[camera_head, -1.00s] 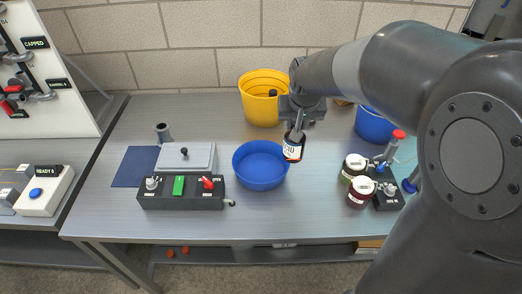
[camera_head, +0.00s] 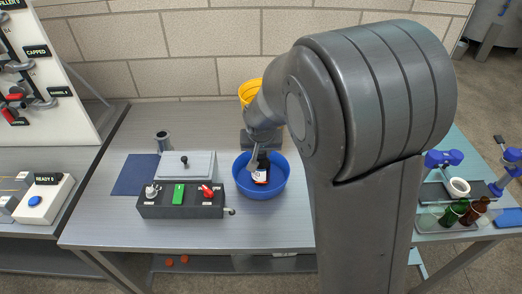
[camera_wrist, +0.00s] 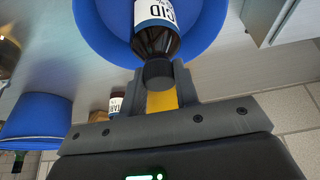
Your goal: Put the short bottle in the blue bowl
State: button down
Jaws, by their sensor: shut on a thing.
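The short bottle (camera_head: 261,177) is dark with a black cap and a pale label. In the wrist view the bottle (camera_wrist: 157,38) points away from me, its label partly reading "CID". My gripper (camera_head: 257,158) is shut on it at the cap end, and the fingers (camera_wrist: 158,84) also show in the wrist view. The blue bowl (camera_head: 263,193) stands on the bench, and the bottle is over or within its opening. The bowl wall (camera_wrist: 97,28) surrounds the bottle in the wrist view. I cannot tell whether the bottle touches the bowl's floor.
A black control box (camera_head: 180,204) with a green switch and red lever stands left of the bowl, before a grey lidded box (camera_head: 200,163). A yellow bucket (camera_head: 249,91) is behind. My arm hides the bench's right part. Bare bench (camera_head: 270,228) lies in front.

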jog(key=c, duration=1.1)
grip_release()
jog(key=shift+f, duration=0.1)
jog(key=v, duration=1.2)
jog(key=s+d+r, duration=0.2)
jog(key=s+d, duration=0.5)
jog(key=s, duration=0.3)
jog(key=s+d+r+t, duration=0.1)
jog(key=s+d+r, duration=0.2)
jog(key=s+d, duration=0.4)
jog(key=s, duration=0.4)
jog(key=shift+s, duration=0.15)
jog(key=shift+r, duration=0.15)
